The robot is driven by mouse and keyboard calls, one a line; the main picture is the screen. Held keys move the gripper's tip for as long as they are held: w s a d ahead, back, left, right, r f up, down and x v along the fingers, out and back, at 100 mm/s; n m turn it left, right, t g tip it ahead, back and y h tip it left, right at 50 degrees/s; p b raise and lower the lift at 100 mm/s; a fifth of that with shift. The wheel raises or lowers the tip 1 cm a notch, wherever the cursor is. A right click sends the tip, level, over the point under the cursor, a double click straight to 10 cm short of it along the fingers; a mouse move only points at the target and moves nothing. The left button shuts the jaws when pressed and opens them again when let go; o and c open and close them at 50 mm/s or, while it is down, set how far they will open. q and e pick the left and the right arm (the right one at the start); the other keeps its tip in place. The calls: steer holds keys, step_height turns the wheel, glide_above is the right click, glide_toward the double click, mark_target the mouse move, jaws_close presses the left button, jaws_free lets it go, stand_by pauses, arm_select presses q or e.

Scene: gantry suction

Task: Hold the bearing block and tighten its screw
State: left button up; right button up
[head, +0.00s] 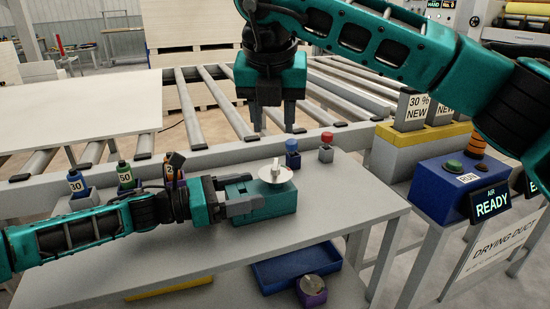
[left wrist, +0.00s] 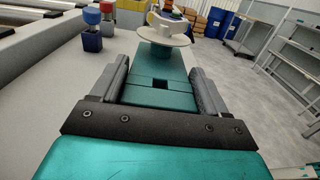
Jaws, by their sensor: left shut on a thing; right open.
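The bearing block (head: 277,206) is a teal block on the grey table, below the middle of the head view. A round white disc (head: 268,176) with a small upright white piece sits on its top; I cannot make out a separate screw. My left gripper (head: 241,198) is shut on the block's left part. In the left wrist view the block (left wrist: 160,72) lies between the two grey fingers, with the disc (left wrist: 164,41) at its far end. My right gripper (head: 269,122) is open and empty, fingers down, above the rollers behind the block.
Blue-capped (head: 292,153) and red-capped (head: 326,147) pieces stand behind the block. Several labelled bottles (head: 125,176) line the table's back left. A blue tray (head: 297,268) is below. The table's right front (head: 350,205) is clear.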

mark_target(275, 163)
steer(key=x, duration=1)
steer(key=shift+f, duration=0.35)
steer(key=shift+c, duration=0.2)
jaws_close()
